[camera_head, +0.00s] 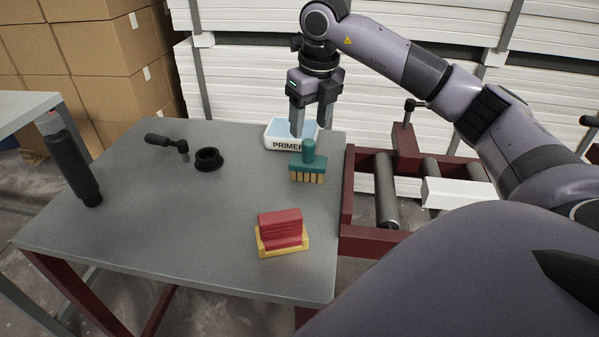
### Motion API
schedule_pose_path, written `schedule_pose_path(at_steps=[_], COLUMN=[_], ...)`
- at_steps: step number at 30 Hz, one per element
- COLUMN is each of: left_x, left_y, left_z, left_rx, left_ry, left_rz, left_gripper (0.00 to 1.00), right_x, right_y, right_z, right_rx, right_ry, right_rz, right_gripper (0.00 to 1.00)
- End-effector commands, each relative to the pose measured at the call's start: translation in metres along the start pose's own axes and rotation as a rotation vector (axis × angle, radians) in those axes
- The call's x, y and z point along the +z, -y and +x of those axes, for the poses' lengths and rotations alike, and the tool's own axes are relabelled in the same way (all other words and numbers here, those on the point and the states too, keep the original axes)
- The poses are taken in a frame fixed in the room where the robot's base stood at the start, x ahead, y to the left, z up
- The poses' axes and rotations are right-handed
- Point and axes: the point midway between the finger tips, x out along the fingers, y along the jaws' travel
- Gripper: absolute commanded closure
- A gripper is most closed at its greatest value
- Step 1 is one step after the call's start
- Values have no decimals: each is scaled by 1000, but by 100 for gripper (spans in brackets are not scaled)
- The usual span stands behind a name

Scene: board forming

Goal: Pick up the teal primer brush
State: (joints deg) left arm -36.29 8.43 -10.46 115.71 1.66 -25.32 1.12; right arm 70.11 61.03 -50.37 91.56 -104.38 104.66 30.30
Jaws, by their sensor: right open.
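The teal primer brush (309,163) stands at the right rear of the grey table (190,235), its bristles down and its knob handle up. It is in front of the white and blue primer tray (279,135), which is labelled PRIMER and partly hidden by the brush and my gripper. My right gripper (311,130) points down, open and empty, with its fingers above and around the height of the top of the brush handle. I cannot tell whether a finger touches the handle. My left gripper is not in view.
A red block in a yellow holder (282,233) stands at the front right of the table. A black ring (208,159), a ratchet-like tool (167,145) and a dark cylinder (72,160) are to the left. A red-framed roller conveyor (387,190) adjoins the right edge. The table's middle is clear.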

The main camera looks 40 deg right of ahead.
Motion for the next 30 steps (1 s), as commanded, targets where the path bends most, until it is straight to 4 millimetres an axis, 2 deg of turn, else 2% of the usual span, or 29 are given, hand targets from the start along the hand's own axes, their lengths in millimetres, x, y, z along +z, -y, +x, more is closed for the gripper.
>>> schedule_pose_path(at_steps=[4,14,23,28,29,30], left_x=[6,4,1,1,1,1], left_y=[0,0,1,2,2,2], left_z=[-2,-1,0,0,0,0], left_rx=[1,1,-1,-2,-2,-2], left_ry=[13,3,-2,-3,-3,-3], left_rz=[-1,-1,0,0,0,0], left_gripper=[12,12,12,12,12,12], right_x=[-1,-3,-2,-3,-2,-3], right_y=[0,1,1,1,1,1], right_z=[16,62,67,67,67,67], right_rx=[0,0,2,2,2,2], right_ry=[-3,-3,0,0,0,0], right_rz=[0,-1,-2,-2,-2,-2], right_gripper=[42,42,42,94,100,100])
